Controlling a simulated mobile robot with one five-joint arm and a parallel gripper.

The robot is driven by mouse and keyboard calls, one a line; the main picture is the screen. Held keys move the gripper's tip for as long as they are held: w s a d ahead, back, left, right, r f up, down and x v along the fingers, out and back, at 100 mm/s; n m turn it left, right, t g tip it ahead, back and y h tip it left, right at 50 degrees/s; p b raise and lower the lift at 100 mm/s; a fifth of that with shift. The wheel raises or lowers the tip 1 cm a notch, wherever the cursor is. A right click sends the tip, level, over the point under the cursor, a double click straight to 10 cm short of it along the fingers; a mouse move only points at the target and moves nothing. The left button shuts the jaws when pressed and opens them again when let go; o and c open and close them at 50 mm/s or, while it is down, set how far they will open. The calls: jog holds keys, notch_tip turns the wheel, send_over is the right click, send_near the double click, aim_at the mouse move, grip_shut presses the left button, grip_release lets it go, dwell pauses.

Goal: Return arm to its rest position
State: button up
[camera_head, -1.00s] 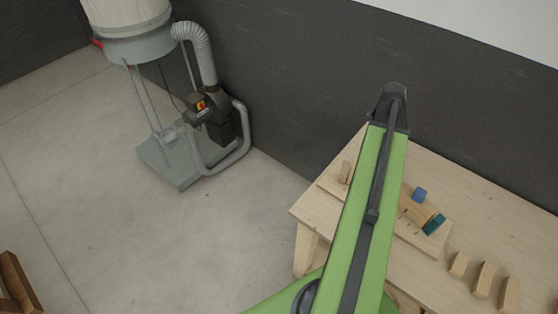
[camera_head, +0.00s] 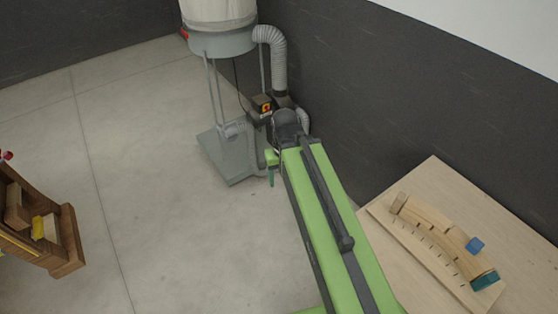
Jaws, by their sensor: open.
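My green arm reaches up through the middle of the view, away from the table, over the concrete floor. Its dark far joint (camera_head: 287,124) stands in front of the grey machine. A small green and dark part, the visible bit of my gripper (camera_head: 271,172), shows just left of that joint. Most of the gripper is hidden behind the arm. It is open, and nothing shows held in it.
The wooden table (camera_head: 437,185) at right holds a curved wooden form (camera_head: 432,232), a blue block (camera_head: 475,244) and a teal block (camera_head: 485,280). A dust collector (camera_head: 225,42) stands by the dark wall. A wooden cabinet (camera_head: 68,240) is at left; floor between is clear.

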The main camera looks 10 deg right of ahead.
notch_tip(320, 180, down, 16)
jog(key=b, duration=1.6)
jog(key=shift+f, duration=0.2)
jog(key=shift+d, duration=0.1)
